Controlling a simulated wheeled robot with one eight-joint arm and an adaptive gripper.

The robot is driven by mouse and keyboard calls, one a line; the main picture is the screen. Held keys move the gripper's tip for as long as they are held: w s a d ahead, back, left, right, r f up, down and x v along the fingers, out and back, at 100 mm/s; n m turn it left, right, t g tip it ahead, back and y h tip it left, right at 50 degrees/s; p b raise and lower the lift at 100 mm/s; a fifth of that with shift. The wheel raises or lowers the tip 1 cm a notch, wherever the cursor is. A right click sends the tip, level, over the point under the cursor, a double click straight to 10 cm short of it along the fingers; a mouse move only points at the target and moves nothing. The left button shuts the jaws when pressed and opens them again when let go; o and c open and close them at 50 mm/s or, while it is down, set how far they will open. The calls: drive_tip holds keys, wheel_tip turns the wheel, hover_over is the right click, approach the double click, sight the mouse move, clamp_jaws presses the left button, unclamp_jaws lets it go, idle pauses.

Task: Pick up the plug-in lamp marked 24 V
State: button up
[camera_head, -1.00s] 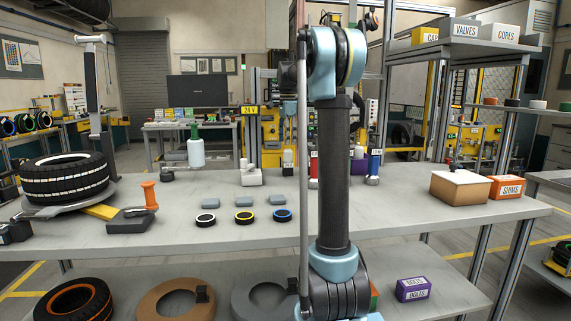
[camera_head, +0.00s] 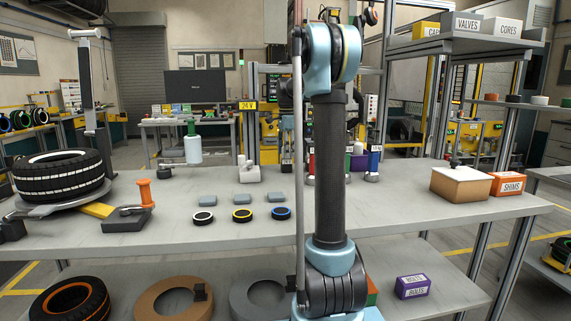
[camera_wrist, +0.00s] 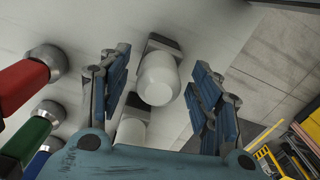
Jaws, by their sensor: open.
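In the wrist view my gripper (camera_wrist: 160,72) is open, with one blue finger on each side. A white rounded cylinder (camera_wrist: 158,80) with a dark square part behind it shows between the fingertips. I cannot tell how far below the fingers it is. A second white cylinder (camera_wrist: 131,131) is partly hidden by the gripper body. No 24 V mark can be read on either. In the head view a yellow 24 V sign (camera_head: 248,106) shows above the back of the bench.
Red (camera_wrist: 22,85), green (camera_wrist: 28,138) and blue (camera_wrist: 38,160) cylinders with metallic ends stand close left of my gripper.

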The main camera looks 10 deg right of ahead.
drive_tip(key=shift+c, duration=0.6)
drive_tip(key=c, duration=1.1)
drive_tip(key=shift+c, duration=0.2)
drive_tip(key=shift+r, duration=0.1)
